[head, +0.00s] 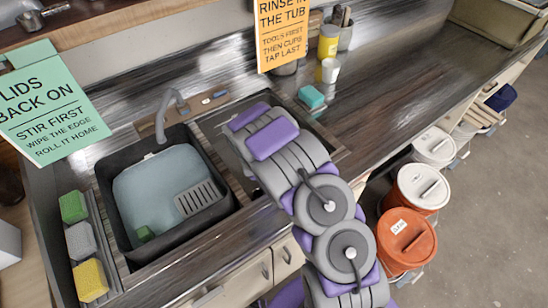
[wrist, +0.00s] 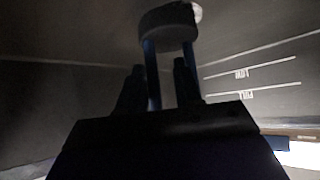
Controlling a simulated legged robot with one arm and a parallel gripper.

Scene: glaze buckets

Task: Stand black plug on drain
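The black plug (wrist: 168,24) shows in the wrist view as a dark round disc on two thin upright posts. My gripper (wrist: 160,78) has its two dark fingers at these posts, with the disc just beyond the fingertips. It looks shut on the plug's handle, though the contact is dark. A small bright round patch (wrist: 196,12), perhaps the drain, shows partly behind the disc. I cannot tell whether the disc touches the basin floor. In the head view my arm reaches into the right sink basin (head: 207,123) and hides the gripper, plug and drain.
The left basin holds a grey tub (head: 178,251) of water with a grate and a green sponge. Level marks (wrist: 242,74) line the basin wall. Sponges (head: 80,240) sit at left, a teal block (head: 311,96) behind my arm, and lidded buckets (head: 406,240) below the counter.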

